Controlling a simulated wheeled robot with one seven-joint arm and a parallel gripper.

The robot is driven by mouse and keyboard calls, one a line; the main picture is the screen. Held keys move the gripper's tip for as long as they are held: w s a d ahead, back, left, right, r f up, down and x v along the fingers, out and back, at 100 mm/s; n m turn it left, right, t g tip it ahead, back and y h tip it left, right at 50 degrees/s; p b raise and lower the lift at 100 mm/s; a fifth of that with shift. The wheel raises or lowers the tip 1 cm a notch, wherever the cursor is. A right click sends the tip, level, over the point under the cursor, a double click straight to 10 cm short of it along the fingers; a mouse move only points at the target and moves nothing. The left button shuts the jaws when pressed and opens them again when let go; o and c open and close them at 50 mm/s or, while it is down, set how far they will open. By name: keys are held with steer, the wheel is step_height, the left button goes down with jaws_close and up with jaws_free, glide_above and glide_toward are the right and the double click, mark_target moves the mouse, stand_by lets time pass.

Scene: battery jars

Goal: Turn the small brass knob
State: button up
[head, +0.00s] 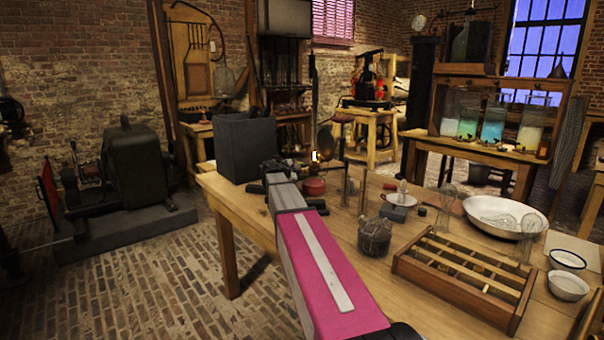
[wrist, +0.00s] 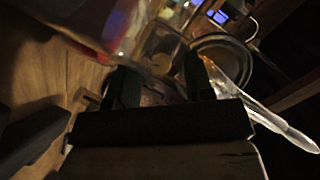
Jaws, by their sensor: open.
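I cannot clearly make out the small brass knob in either view. A lit lamp (head: 315,157) with a small flame stands near the table's far left edge, with a round red base (head: 313,187) beside my arm's end. In the wrist view my gripper (wrist: 160,84) is open, its two dark fingers apart. A small round tan-yellow thing (wrist: 161,63) shows just beyond and between the fingertips; I cannot tell whether it is the knob. A blurred red and clear shape (wrist: 122,32) is close at upper left. In the head view my arm hides part of the table near the lamp.
A dark grey box (head: 245,148) stands left of my arm on the table (head: 240,205). Glass tubes, a wire-wrapped jar (head: 375,238), a slotted wooden rack (head: 465,275) and a white basin (head: 505,216) stand to the right. Jars of coloured liquid (head: 493,122) stand behind.

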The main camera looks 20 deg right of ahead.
steer(key=shift+w+d+f, duration=0.1)
steer(key=shift+w+d, duration=0.05)
steer(key=shift+d, duration=0.15)
jaws_close()
steer(key=n+g, duration=0.2)
steer(key=n, duration=0.1)
steer(key=n+g, duration=0.2)
steer(key=n, duration=0.1)
steer(key=shift+w, duration=0.15)
stand_by(0.5)
stand_by(0.5)
